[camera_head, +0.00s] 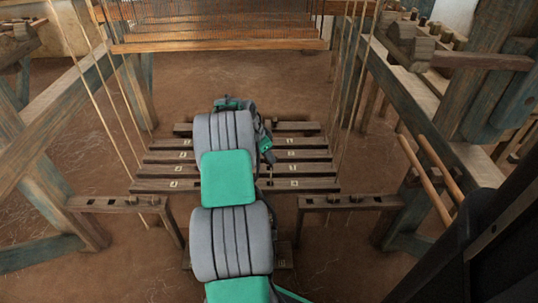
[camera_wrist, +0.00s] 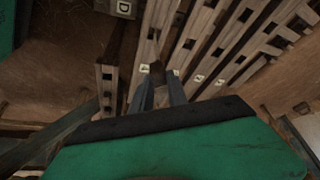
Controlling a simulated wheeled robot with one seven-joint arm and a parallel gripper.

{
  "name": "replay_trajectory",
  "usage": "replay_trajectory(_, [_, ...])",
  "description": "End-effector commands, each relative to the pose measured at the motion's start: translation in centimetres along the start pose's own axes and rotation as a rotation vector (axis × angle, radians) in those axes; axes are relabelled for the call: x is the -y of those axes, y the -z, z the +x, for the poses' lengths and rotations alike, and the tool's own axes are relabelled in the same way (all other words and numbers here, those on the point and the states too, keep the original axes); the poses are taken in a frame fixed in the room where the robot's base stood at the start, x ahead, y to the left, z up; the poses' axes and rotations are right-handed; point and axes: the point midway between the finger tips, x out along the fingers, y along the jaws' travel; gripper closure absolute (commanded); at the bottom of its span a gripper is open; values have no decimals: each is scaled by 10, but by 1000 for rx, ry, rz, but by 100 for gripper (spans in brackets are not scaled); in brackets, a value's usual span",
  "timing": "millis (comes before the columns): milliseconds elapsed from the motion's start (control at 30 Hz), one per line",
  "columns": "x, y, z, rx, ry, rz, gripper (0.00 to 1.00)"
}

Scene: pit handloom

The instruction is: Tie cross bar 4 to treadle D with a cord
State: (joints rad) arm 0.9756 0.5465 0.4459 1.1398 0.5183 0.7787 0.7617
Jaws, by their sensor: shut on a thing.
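In the wrist view my gripper (camera_wrist: 161,77) has its two dark fingers at the wooden cross bars. What it is shut on is too dark and small to make out. A bar with a pale tag that looks like a 4 (camera_wrist: 144,69) lies right at the left fingertip; I take it for cross bar 4. A block tagged D (camera_wrist: 124,8), by its tag treadle D, shows at the top edge. No cord can be told apart. In the head view the cross bars (camera_head: 315,185) lie across the middle, and my arm covers their centre and most of my gripper.
Two low notched wooden stands (camera_head: 120,204) and (camera_head: 350,202) flank the bars. Upright cords (camera_head: 350,85) hang on both sides. Thick loom beams (camera_head: 60,105) frame the pit. The earthen floor at the lower right (camera_head: 335,250) is clear.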

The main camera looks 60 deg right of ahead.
Motion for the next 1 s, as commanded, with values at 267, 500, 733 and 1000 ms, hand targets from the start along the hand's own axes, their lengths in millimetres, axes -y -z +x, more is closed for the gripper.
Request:
replay_trajectory(267, [0, -10, 24, 1, -1, -1, 100])
replay_trajectory(500, [0, -18, 42, 1, -1, -2, 100])
replay_trajectory(733, [0, -25, 59, 1, 0, -1, 100])
replay_trajectory(1000, [0, -33, 79, 1, -1, -1, 100])
